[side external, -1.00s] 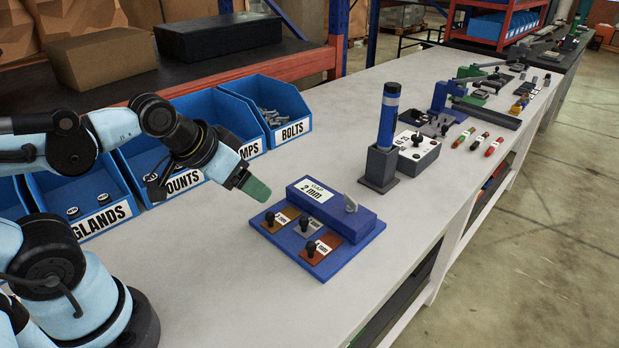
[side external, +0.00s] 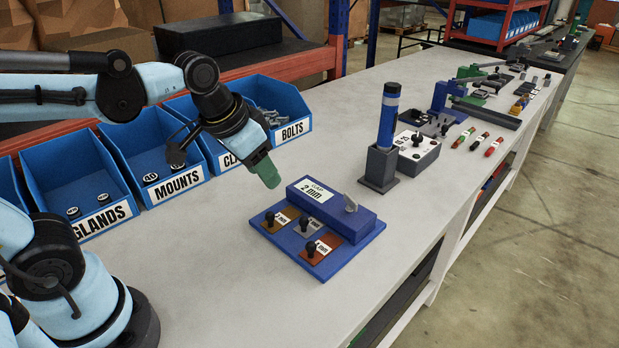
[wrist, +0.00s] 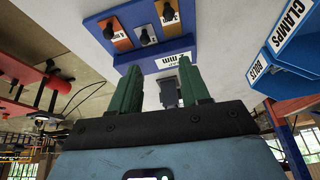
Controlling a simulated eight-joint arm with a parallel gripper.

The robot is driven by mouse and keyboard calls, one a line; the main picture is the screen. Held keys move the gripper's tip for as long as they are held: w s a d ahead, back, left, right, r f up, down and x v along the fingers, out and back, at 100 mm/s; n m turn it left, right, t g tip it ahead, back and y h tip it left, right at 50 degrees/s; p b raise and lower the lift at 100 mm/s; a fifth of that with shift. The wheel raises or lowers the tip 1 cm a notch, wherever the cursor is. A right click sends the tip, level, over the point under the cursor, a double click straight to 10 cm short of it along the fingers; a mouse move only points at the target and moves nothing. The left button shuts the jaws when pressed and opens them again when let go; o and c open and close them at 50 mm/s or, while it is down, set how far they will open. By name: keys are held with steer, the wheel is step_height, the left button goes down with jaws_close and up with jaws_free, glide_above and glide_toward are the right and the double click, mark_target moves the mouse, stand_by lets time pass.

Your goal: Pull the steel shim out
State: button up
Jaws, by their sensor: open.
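The steel shim (side external: 308,228) is a small grey plate with a black knob. It lies in a blue fixture (side external: 318,268), between a brass shim (side external: 278,220) and a copper-coloured shim (side external: 321,248). In the wrist view the steel shim (wrist: 148,38) shows in the middle, beyond my fingertips. My gripper (side external: 269,180) has green fingers and is above and behind the fixture, near its labelled end, touching nothing there. In the wrist view my gripper (wrist: 161,82) has its fingers wide apart, with no shim between them.
Blue bins (side external: 75,185) line the bench behind. A blue cylinder (side external: 388,122) stands in a dark holder to the right. The bench in front is clear.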

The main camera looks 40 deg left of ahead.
mark_target(304, 218)
steer(key=w+d+m+g, duration=0.2)
steer(key=w+d+g, duration=0.25)
steer(key=w, duration=0.25)
steer(key=f, duration=0.8)
steer(key=a+f, duration=0.1)
steer(key=f, duration=0.3)
steer(key=shift+s+f, duration=0.15)
steer(key=shift+s, duration=0.05)
jaws_close()
